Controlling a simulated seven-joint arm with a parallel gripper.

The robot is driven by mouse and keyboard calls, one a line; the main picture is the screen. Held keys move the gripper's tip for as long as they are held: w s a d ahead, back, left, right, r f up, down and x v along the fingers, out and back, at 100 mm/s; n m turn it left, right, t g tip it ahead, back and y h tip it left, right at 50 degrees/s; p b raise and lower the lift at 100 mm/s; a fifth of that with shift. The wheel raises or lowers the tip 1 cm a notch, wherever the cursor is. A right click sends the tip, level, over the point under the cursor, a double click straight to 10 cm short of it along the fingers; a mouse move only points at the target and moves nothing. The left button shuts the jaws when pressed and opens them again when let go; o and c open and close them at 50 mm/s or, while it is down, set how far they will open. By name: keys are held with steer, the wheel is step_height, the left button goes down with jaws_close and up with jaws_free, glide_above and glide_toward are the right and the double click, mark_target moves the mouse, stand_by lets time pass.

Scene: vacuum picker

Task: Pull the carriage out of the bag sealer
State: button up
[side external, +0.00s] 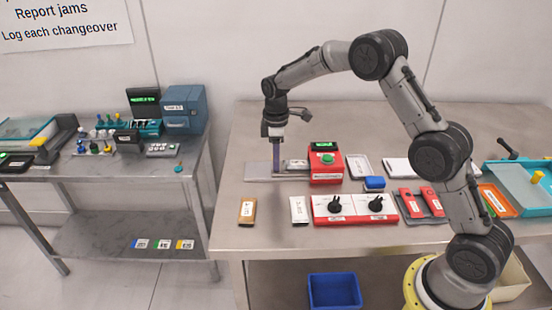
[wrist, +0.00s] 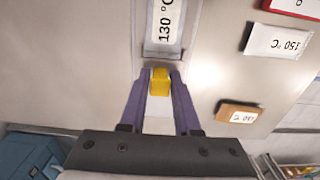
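The bag sealer (side external: 326,170) is a red box with a green button and a lit green display, on the right-hand table. Its carriage (side external: 297,168) sticks out of the sealer's left side over a flat plate. In the wrist view a plate labelled 130 °C (wrist: 165,24) lies on the carriage, just beyond a yellow handle (wrist: 160,83). My gripper (side external: 278,172) points down at the carriage's outer end. Its purple fingers (wrist: 161,76) flank the handle with no clear gap at the tips. The sealer's inside is hidden.
A brown packet (side external: 247,211) and a white one labelled 150 °C (side external: 299,210) lie in front. The tabletop left of the plate is clear.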

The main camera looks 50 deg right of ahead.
jaws_close()
stand_by(1.1)
